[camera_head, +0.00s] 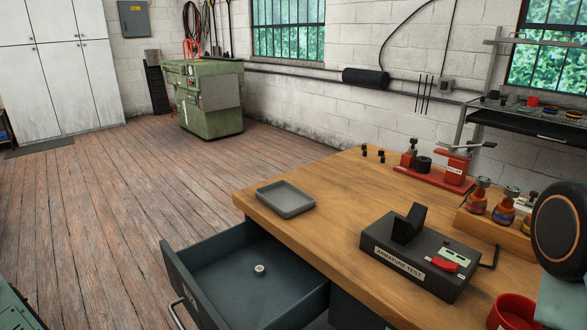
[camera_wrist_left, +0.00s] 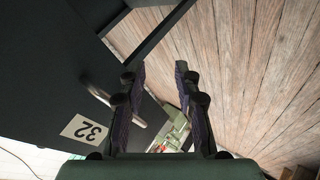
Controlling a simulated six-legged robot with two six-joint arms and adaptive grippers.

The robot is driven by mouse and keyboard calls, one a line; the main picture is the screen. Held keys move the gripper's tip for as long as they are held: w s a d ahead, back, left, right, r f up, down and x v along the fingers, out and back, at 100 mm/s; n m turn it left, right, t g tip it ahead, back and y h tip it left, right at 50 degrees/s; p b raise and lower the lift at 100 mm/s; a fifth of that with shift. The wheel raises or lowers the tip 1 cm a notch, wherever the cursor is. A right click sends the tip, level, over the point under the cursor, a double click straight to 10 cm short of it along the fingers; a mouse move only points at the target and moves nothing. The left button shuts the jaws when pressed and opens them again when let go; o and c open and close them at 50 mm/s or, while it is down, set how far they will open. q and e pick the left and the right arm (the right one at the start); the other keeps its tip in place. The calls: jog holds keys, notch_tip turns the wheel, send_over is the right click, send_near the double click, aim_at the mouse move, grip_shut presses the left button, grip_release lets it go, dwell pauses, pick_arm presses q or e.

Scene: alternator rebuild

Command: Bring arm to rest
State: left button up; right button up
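My left gripper (camera_wrist_left: 155,73) shows in the left wrist view with its two dark fingers apart and nothing between them. The drawer's metal handle (camera_wrist_left: 100,95) runs behind the left finger in that view; I cannot tell whether they touch. A label "32" (camera_wrist_left: 84,130) is on the dark surface beside it. In the head view the grey drawer (camera_head: 172,275) stands pulled out from the bench, its handle (camera_head: 177,313) at the lower left edge. A small pale round part (camera_head: 260,270) lies inside it. Neither gripper shows in the head view.
The wooden bench (camera_head: 335,210) holds a grey tray (camera_head: 286,199), a black armature tester (camera_head: 420,262), a red fixture (camera_head: 435,178) and a red container (camera_head: 512,312). A green machine (camera_head: 210,100) stands at the back. The plank floor (camera_head: 110,200) left of the bench is clear.

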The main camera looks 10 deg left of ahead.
pick_arm(q)
jog(key=s+d+f+m+g+y, duration=0.1)
jog(key=s+d+m+g, duration=0.2)
jog(key=s, duration=0.7)
jog(key=s+d+f+m+g+y, duration=0.1)
jog(key=s+d+m+g+y, duration=0.1)
jog(key=s+d+g, duration=0.4)
jog(key=s+d+m, duration=0.1)
jog(key=s+d, duration=0.1)
jog(key=s, duration=0.3)
jog(key=shift+s+d+m, duration=0.15)
jog(key=shift+s+m, duration=0.1)
jog(key=shift+m, duration=0.05)
jog(key=shift+w+f, duration=0.1)
dwell(0.3)
